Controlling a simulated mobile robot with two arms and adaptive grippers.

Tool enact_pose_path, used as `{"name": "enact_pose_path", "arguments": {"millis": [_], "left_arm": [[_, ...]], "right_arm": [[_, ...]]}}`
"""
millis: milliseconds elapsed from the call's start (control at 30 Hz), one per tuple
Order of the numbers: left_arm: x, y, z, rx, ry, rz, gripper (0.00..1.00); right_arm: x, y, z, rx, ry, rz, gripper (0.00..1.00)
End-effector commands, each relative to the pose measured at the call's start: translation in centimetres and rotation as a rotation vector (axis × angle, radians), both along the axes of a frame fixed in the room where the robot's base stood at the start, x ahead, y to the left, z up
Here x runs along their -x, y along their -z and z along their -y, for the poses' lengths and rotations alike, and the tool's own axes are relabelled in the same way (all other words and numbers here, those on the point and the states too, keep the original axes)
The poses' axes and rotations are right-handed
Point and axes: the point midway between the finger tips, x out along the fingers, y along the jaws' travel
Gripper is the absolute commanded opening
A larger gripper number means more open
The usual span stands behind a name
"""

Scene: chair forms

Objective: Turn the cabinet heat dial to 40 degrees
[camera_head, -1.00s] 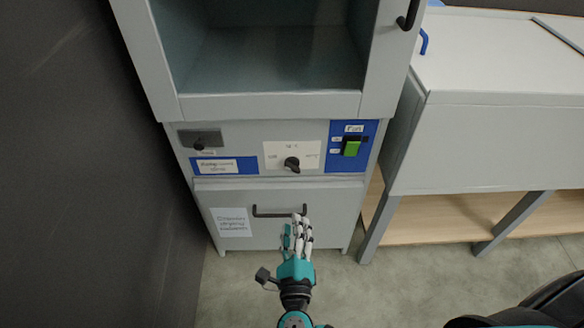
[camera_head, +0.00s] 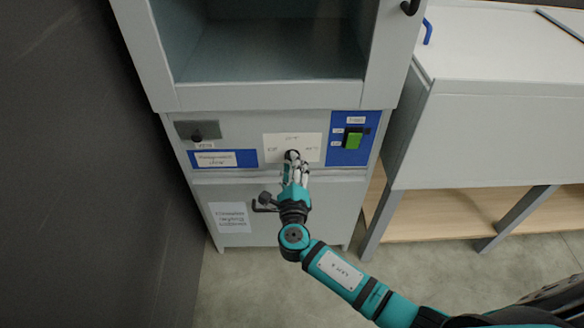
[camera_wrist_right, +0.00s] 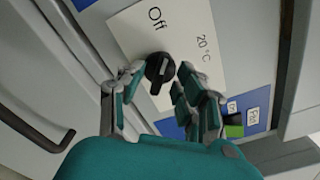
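The black heat dial (camera_head: 292,154) is on a white label plate (camera_head: 273,140) on the cabinet front, mostly hidden by my fingers in the head view. In the right wrist view the dial (camera_wrist_right: 159,70) shows clearly. My left gripper is not in view.
A green switch (camera_head: 353,141) on a blue panel is right of the dial. A small black knob (camera_head: 197,137) is at left. A black drawer handle (camera_head: 262,206) sits below, near my wrist. A dark wall stands left, a white bench (camera_head: 500,135) right.

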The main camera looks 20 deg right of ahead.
Motion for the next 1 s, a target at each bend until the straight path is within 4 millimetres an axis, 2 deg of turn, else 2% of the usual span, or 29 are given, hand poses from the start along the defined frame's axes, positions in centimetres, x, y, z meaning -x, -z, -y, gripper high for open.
{"name": "enact_pose_path", "arguments": {"millis": [267,533,1000], "left_arm": [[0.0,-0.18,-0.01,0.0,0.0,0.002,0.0],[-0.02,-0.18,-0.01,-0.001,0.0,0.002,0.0],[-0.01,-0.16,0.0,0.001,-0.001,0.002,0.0]], "right_arm": [[-0.17,-0.01,0.04,-0.001,-0.001,0.0,0.35],[-0.14,0.0,0.03,0.0,-0.001,-0.001,0.01],[-0.12,0.02,0.02,-0.042,-0.001,0.011,0.0]]}}
